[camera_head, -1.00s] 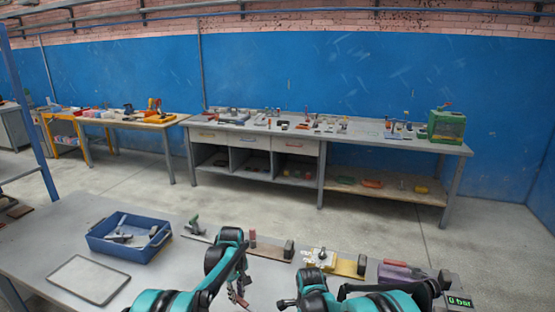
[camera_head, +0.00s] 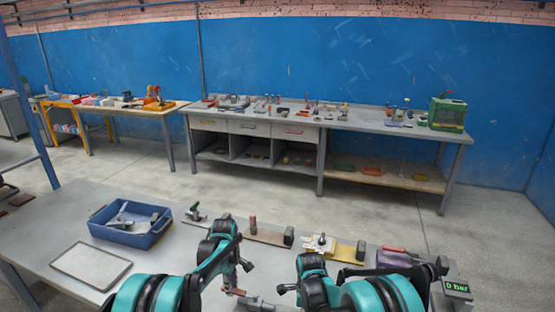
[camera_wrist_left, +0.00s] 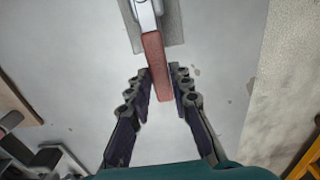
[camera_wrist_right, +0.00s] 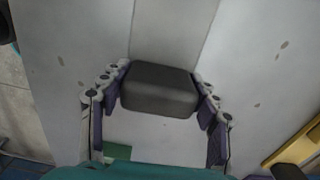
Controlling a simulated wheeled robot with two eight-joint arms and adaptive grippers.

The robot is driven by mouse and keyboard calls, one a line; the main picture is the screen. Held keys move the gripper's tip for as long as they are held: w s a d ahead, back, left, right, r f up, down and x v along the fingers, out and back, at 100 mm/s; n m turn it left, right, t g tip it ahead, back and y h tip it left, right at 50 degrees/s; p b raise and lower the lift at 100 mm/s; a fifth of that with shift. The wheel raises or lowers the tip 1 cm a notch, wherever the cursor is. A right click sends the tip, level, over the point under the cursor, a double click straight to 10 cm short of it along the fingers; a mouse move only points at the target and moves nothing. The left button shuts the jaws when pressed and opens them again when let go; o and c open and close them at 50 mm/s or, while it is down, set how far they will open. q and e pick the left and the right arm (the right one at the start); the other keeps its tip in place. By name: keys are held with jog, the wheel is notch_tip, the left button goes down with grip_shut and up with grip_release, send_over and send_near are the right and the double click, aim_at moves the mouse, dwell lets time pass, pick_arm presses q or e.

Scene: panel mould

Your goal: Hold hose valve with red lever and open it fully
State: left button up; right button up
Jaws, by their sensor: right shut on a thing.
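The red lever (camera_wrist_left: 157,70) of the hose valve lies between the two fingers of my left gripper (camera_wrist_left: 162,78) in the left wrist view. The fingers are open, with narrow gaps beside the lever. The valve's pale metal part (camera_wrist_left: 145,15) shows above it. In the head view, the red lever (camera_head: 236,292) and grey valve body (camera_head: 262,303) are at the near table edge, partly hidden by my arms. In the right wrist view my right gripper (camera_wrist_right: 162,85) is shut on a dark grey block (camera_wrist_right: 160,92), with a finger on each side.
Boards with fittings (camera_head: 267,235) lie behind my arms. A blue bin (camera_head: 130,240) and a flat grey tray (camera_head: 90,265) are at the left of the table. A display (camera_head: 457,288) at the right reads 0 bar. Clear table lies between tray and arms.

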pick_arm(q)
jog(key=shift+o, duration=1.2)
notch_tip(320, 180, up, 12)
pick_arm(e)
jog(key=o, duration=1.7)
jog(key=shift+c, duration=0.2)
jog(key=shift+r, duration=0.1)
